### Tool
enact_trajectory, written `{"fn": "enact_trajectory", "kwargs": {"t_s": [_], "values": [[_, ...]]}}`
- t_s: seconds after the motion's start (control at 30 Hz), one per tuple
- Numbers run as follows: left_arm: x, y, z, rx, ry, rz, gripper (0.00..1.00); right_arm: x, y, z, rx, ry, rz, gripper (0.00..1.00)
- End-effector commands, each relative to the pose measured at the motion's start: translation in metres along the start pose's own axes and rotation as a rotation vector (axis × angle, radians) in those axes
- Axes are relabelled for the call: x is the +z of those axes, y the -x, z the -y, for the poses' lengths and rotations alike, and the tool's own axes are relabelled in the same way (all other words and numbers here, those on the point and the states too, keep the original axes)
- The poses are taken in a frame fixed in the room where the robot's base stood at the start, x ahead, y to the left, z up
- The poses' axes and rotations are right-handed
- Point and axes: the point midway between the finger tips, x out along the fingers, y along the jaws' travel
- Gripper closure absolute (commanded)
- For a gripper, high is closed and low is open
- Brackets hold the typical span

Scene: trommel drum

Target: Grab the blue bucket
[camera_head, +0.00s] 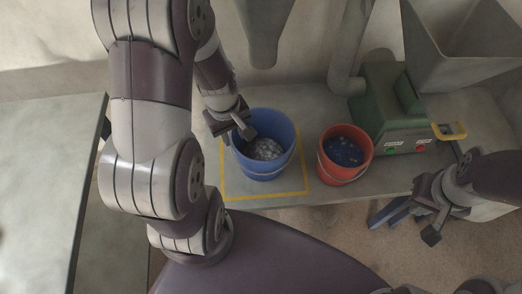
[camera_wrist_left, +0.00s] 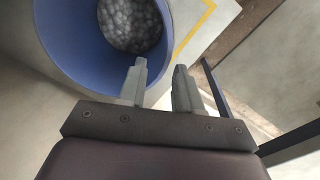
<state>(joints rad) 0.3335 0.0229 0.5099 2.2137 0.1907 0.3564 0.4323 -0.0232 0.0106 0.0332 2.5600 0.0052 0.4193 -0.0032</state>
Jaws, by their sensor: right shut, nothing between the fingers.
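The blue bucket (camera_head: 267,167) stands on the grey platform inside a yellow outlined square, holding grey pebble-like pieces (camera_head: 264,149). My left gripper (camera_head: 245,132) is at the bucket's upper-left rim, reaching down from above. In the left wrist view the blue bucket (camera_wrist_left: 72,50) fills the upper left. There my left gripper (camera_wrist_left: 160,67) has its fingers apart, one overlapping the bucket and the other outside its rim. Whether they touch the rim cannot be told. My right gripper (camera_head: 431,234) is shut and empty at the lower right, away from the bucket.
A red bucket (camera_head: 345,158) with dark blue pieces stands to the right of the blue one. A green machine (camera_head: 388,110) with buttons is behind it. A grey chute (camera_head: 264,35) hangs above the blue bucket. A grey table (camera_head: 45,170) is at the left.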

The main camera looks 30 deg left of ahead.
Motion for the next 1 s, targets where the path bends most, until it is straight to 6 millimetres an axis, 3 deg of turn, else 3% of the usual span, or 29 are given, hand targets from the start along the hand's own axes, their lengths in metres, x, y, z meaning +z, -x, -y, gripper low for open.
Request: {"fn": "enact_trajectory", "kwargs": {"t_s": [0.03,0.1,0.27,0.5,0.77,0.8,0.9,1.0], "values": [[0.0,-0.018,0.001,-0.002,0.001,0.003,0.66,0.001,-0.009,0.0,0.0,0.0,0.0,1.0],[0.0,-0.032,0.001,-0.001,0.0,0.002,0.66,0.002,-0.014,0.0,0.0,0.0,0.0,1.0],[0.001,-0.049,0.001,0.0,-0.001,0.0,0.66,0.002,-0.02,0.0,0.0,0.0,0.0,1.0],[0.006,-0.093,0.005,0.0,-0.001,-0.001,0.66,0.005,-0.043,0.0,0.0,0.0,0.001,1.0],[0.006,-0.096,0.005,0.0,-0.001,-0.002,0.66,0.005,-0.042,0.0,0.0,0.0,0.0,1.0],[0.006,-0.096,0.005,0.0,-0.001,-0.002,0.7,0.005,-0.042,0.0,0.0,0.0,0.0,1.0],[0.006,-0.096,0.005,0.0,-0.001,-0.002,1.0,0.005,-0.042,0.0,0.0,0.0,0.0,1.0],[0.006,-0.096,0.005,0.0,-0.001,-0.002,1.0,0.005,-0.042,0.0,0.0,0.0,0.0,1.0]]}}
